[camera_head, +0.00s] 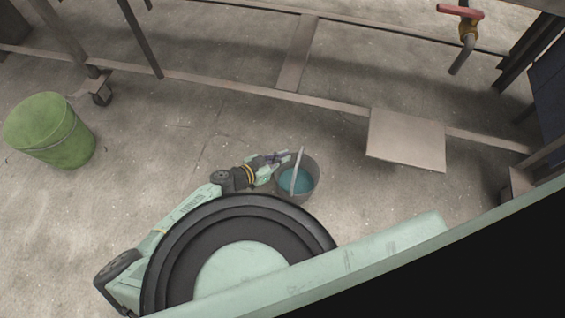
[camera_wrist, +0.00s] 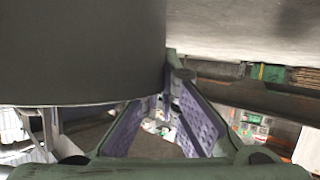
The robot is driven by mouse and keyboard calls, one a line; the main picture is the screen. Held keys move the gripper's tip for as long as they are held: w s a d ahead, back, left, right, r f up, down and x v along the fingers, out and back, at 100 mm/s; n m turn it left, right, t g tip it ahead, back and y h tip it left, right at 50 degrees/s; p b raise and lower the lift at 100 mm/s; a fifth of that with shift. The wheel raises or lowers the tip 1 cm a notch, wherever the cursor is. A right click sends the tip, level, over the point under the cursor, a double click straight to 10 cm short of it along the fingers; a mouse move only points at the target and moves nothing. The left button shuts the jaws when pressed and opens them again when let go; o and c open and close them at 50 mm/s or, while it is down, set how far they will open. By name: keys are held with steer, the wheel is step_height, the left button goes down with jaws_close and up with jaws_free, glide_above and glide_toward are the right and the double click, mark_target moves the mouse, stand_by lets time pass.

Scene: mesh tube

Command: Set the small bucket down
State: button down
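The small bucket (camera_head: 312,184) is grey with blue-green inside, and a pale handle strip (camera_head: 298,172) crosses over its opening. It stands out from the bare floor to the right of my gripper (camera_head: 284,159). My gripper meets the bucket's upper left side near the handle. In the wrist view the bucket is a large dark wall (camera_wrist: 80,50) at upper left, hiding part of the fingers. The purple-padded fingers (camera_wrist: 168,95) close together toward their tips at the bucket's edge. The exact part held, and whether the bucket's bottom touches the floor, cannot be told.
A green bin (camera_head: 60,135) stands on the floor at the left. A metal rail frame (camera_head: 240,88) with a flat plate (camera_head: 406,140) runs behind the bucket. A red-handled tap (camera_head: 464,35) is at upper right. Concrete floor is clear around the bucket.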

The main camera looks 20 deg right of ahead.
step_height(320, 180, down, 3)
steer(key=shift+w+f+b, duration=0.1)
steer(key=shift+f+b, duration=0.05)
steer(key=shift+b, duration=0.55)
steer(key=c, duration=2.3)
jaws_free()
steer(key=shift+f, duration=0.25)
steer(key=o, duration=0.5)
